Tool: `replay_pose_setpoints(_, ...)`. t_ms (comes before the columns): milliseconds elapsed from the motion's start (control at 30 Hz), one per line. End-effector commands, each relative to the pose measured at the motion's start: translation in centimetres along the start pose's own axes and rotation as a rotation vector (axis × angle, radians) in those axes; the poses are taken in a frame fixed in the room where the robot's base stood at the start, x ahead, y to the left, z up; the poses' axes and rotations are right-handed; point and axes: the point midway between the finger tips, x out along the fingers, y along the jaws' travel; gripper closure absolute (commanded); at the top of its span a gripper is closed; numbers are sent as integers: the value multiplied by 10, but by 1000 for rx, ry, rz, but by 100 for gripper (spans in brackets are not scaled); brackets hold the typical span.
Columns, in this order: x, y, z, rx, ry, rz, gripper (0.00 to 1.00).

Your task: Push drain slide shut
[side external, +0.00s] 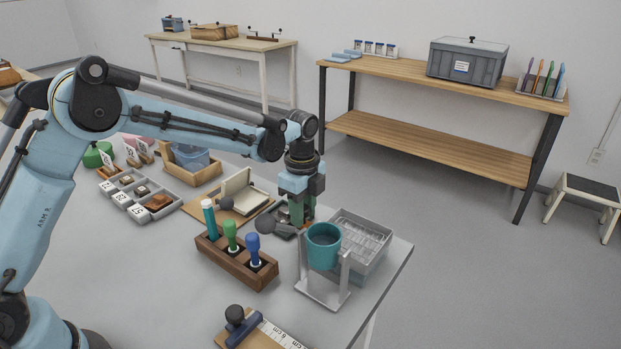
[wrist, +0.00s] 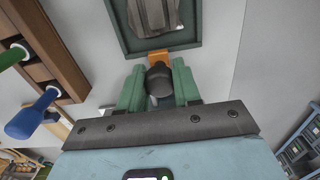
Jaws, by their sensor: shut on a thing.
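My gripper (wrist: 159,88) points down over the table, and its green fingers are shut on a dark rounded knob (wrist: 158,76) in the wrist view. An orange tab (wrist: 159,57) shows just beyond the knob, against the edge of a dark green-framed tray (wrist: 190,42); it looks like part of the drain slide. How far the slide sits in or out cannot be told. In the side view my gripper (side external: 297,218) is low beside the dark tray, and the fingers hide the knob and tab.
A wooden rack (side external: 236,262) with teal, green and blue handled tools stands close in front. A teal cup (side external: 323,246) on a metal stand and a grey bin (side external: 375,262) are close on the right. An open cream box (side external: 243,192) lies to the left.

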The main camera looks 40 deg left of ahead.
Motion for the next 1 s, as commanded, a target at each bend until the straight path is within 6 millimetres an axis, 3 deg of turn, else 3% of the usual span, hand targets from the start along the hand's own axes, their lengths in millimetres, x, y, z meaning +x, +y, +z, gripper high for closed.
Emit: replay_pose_setpoints(1000,0,0,-30,3,7,-3,84)
